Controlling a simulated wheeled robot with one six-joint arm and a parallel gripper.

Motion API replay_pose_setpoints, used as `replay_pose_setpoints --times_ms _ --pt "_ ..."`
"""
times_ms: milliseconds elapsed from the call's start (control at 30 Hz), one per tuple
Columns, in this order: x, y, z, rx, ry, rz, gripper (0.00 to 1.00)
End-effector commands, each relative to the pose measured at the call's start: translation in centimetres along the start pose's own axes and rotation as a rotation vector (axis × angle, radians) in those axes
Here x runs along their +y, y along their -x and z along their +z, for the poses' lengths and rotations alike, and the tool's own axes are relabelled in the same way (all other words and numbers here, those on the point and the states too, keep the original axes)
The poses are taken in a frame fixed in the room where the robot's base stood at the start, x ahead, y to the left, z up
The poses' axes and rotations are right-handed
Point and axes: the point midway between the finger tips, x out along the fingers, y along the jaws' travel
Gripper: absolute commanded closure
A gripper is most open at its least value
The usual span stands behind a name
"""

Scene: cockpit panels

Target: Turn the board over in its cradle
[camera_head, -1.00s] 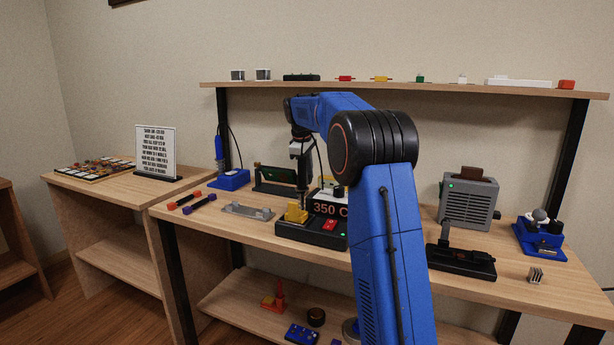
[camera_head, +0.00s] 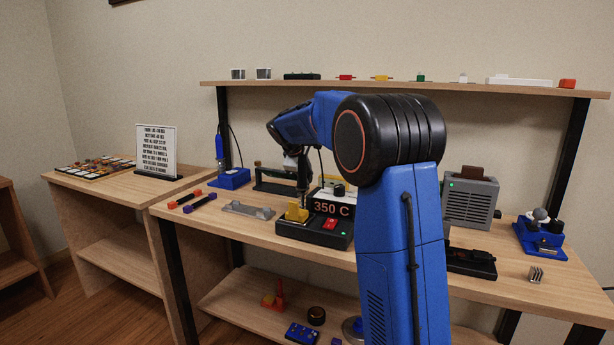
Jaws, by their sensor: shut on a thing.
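The green board (camera_head: 273,174) sits in its dark cradle (camera_head: 268,187) at the back of the bench, left of the 350 C station. Its left part shows as a narrow band with a pale upper edge. Its right end is hidden by my gripper (camera_head: 303,196). My gripper points down at the right end of the cradle, behind or close to the yellow piece on the station. It appears shut on the board's right end, but the contact is small and partly hidden.
The station (camera_head: 325,233) with its yellow piece (camera_head: 297,212) stands close in front. A grey metal holder (camera_head: 248,209) lies to the left, and a blue iron stand (camera_head: 230,178) behind it. A shelf (camera_head: 430,87) with small parts runs above.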

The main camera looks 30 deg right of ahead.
Motion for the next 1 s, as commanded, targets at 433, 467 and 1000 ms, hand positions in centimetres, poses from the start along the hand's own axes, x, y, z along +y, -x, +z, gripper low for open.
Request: replay_pose_setpoints --times_ms 433,467,1000 --pt "-0.28 0.02 -0.01 0.0 0.001 0.126 0.95" --pt "-0.27 0.02 -0.01 0.0 0.0 0.128 0.95" --pt "-0.28 -0.01 0.0 -0.001 -0.001 0.13 0.54"
